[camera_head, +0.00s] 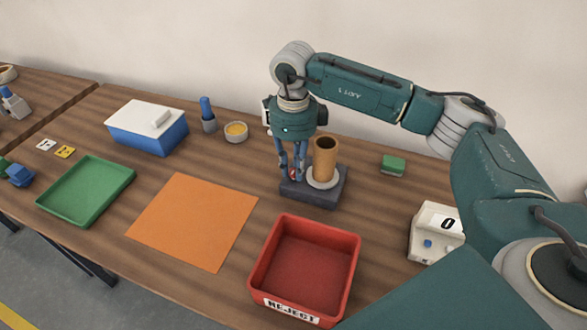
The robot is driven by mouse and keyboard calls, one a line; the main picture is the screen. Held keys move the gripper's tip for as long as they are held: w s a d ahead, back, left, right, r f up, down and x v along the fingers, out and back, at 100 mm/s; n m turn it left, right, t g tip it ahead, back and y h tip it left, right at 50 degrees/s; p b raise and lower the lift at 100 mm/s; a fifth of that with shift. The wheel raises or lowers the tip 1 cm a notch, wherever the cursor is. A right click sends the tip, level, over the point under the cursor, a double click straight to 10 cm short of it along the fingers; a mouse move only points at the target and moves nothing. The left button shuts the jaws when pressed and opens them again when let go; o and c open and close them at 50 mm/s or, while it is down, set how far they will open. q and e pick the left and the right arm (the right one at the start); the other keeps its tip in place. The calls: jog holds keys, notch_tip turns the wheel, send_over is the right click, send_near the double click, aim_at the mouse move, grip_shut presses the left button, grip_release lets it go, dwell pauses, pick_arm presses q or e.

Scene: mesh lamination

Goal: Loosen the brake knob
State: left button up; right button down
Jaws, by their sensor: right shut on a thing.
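A dark stand (316,197) on the table carries an upright brown roll (325,158) on a pale round disc (324,181). My right gripper (293,173) points down over the left part of the stand, beside the roll. Its blue fingers are shut around a small red knob, which I take to be the brake knob; only a bit of red shows between the fingertips. Whether the knob has turned cannot be seen. My left gripper is not in view.
A red bin (303,262) marked REJECT stands in front of the stand. An orange sheet (195,220) and a green tray (87,190) lie to the left. A blue box (147,135) is behind them. A white device (434,232) showing 0 stands right, a green block (393,164) behind.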

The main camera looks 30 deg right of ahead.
aim_at(294, 171)
jog(key=shift+w+r, duration=0.15)
dwell(0.3)
jog(key=c, duration=1.6)
grip_release()
jog(key=shift+d, duration=0.1)
jog(key=shift+o, duration=0.2)
notch_tip(294, 171, up, 12)
